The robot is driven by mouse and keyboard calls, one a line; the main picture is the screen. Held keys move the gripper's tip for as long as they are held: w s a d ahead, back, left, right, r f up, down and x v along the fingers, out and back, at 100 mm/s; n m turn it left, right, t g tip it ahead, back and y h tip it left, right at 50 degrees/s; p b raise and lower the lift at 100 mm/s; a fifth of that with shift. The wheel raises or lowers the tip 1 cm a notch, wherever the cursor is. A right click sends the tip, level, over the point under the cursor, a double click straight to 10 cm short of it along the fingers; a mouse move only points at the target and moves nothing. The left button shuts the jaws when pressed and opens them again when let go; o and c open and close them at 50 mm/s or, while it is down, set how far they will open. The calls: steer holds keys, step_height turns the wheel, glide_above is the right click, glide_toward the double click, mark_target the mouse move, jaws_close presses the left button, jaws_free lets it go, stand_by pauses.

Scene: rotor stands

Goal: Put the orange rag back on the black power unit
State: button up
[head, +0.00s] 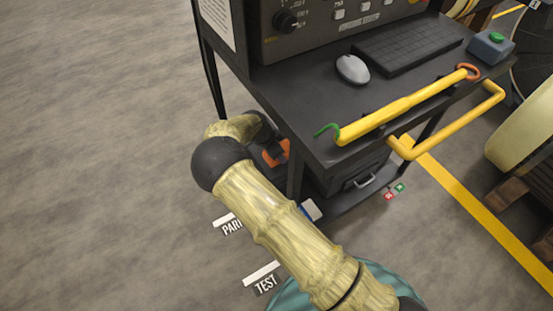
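My arm reaches up from the bottom and bends at a dark round joint. Beyond it, my gripper (274,152) shows as a small dark shape at the left side of the cart, low beside its leg. An orange patch shows there. I cannot tell whether it is the orange rag or part of my gripper. The fingers are too small and too hidden by my arm to read. A black box with a grey handle (358,181) sits on the cart's lower shelf and may be the black power unit. Its top is hidden under the cart's upper shelf.
The dark cart (300,105) carries a control panel (340,22), keyboard (405,45), mouse (352,69) and a blue-grey box with a green button (490,46). A yellow handle (450,122) juts from its front. A large pale roller (525,135) stands right. Floor at left is clear.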

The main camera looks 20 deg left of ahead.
steer(key=shift+f+b, duration=0.6)
steer(key=shift+f, duration=1.2)
steer(key=shift+f, duration=0.15)
steer(key=o, duration=0.9)
steer(key=shift+o, duration=0.2)
steer(key=p+v, duration=0.3)
steer(key=v, duration=0.9)
